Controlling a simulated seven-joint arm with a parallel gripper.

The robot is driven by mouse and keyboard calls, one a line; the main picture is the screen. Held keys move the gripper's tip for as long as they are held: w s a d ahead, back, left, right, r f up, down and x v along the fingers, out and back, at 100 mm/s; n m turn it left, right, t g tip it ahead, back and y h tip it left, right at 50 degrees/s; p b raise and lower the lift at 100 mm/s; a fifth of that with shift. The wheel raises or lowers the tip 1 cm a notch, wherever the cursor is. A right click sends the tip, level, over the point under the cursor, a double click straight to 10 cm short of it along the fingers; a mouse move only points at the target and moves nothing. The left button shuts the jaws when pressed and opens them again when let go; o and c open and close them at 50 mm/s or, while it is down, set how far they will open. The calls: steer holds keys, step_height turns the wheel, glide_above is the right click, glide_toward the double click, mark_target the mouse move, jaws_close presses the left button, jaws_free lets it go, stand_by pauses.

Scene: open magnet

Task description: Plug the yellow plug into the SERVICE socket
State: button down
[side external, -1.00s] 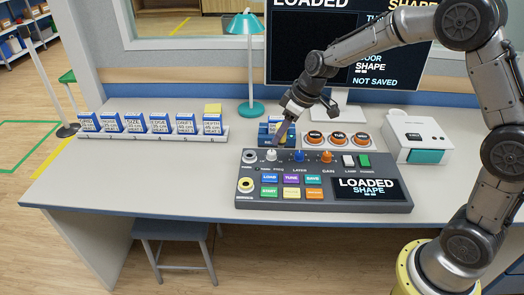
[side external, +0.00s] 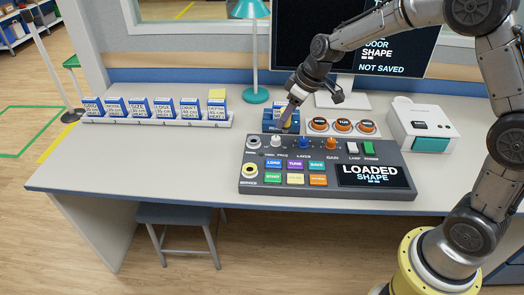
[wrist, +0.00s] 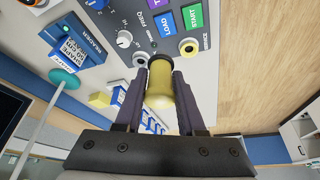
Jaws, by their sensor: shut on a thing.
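My gripper (wrist: 160,85) is shut on the yellow plug (wrist: 159,88), whose far end points toward the console in the wrist view. In the side view my gripper (side external: 287,122) hangs above the console's back-left edge, with a bit of yellow at its tip. The SERVICE socket (side external: 249,173) has a yellow ring and sits at the console's lower-left corner. It also shows in the wrist view (wrist: 188,47), right of the plug's end and apart from it. A second, pale-ringed socket (wrist: 140,59) is left of the plug's end.
The grey console (side external: 225,190) carries knobs, coloured buttons and a screen reading LOADED SHAPE. A blue reader (side external: 270,125) stands behind it, with a row of cards (side external: 165,108) to the left. A teal lamp (side external: 255,95) and monitor stand at the back. The desk's left front is clear.

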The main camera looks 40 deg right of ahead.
steer(key=w+a+f, duration=0.2)
steer(key=w+a, duration=0.1)
steer(key=w, duration=0.1)
glide_above(245, 167)
steer(key=s, duration=0.1)
step_height(245, 167, down, 4)
steer(key=shift+s+d+f, duration=0.1)
steer(key=shift+d+f, duration=0.1)
steer(key=shift+f, duration=1.3)
steer(key=shift+d+f, duration=0.2)
steer(key=shift+f, duration=1.25)
steer(key=shift+f, duration=0.6)
steer(key=c, duration=0.8)
jaws_free()
steer(key=shift+v, duration=5.55)
steer(key=shift+d, duration=0.1)
